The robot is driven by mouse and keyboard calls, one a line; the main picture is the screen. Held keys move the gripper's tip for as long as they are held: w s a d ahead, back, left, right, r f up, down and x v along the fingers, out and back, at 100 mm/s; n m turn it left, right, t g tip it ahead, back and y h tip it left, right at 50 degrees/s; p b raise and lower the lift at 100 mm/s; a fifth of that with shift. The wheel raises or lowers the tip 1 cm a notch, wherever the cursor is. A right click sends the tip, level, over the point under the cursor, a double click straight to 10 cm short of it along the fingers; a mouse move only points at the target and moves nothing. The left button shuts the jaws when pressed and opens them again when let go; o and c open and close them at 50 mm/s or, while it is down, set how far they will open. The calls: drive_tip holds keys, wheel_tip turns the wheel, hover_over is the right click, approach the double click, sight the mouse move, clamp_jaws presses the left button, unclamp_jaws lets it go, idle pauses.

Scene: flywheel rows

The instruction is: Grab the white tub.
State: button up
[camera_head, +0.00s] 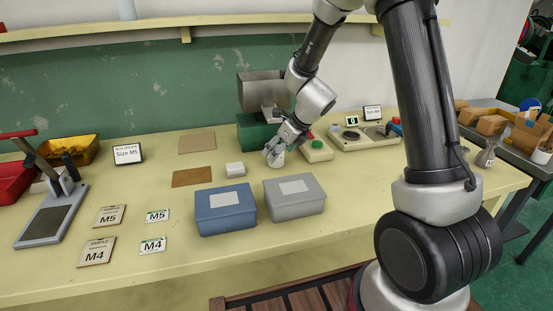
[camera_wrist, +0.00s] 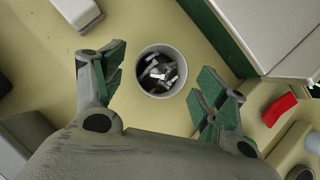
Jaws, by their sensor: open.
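The white tub (camera_wrist: 142,84) is a small round open-topped cup with several grey metal pieces in it. It stands on the table in the wrist view, between the spread fingers of my gripper (camera_wrist: 160,72). Both green-padded fingertips look apart from the tub's rim, and my gripper is open and empty. In the head view my gripper (camera_head: 274,148) points down at the tub (camera_head: 277,160), which its fingers partly cover. How far the fingertips are above the table is hard to tell.
A grey lidded box (camera_head: 295,206) and a blue lidded box (camera_head: 226,220) stand in front of the tub. A small white block (camera_head: 235,169) lies to its left.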

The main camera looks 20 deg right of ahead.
drive_tip(key=x, duration=0.2)
drive_tip(key=shift+w+a+f, duration=0.1)
drive_tip(key=shift+f, duration=0.1)
drive_tip(key=shift+r, duration=0.1)
drive_tip(key=c, duration=1.3)
drive_tip(key=shift+c, duration=0.2)
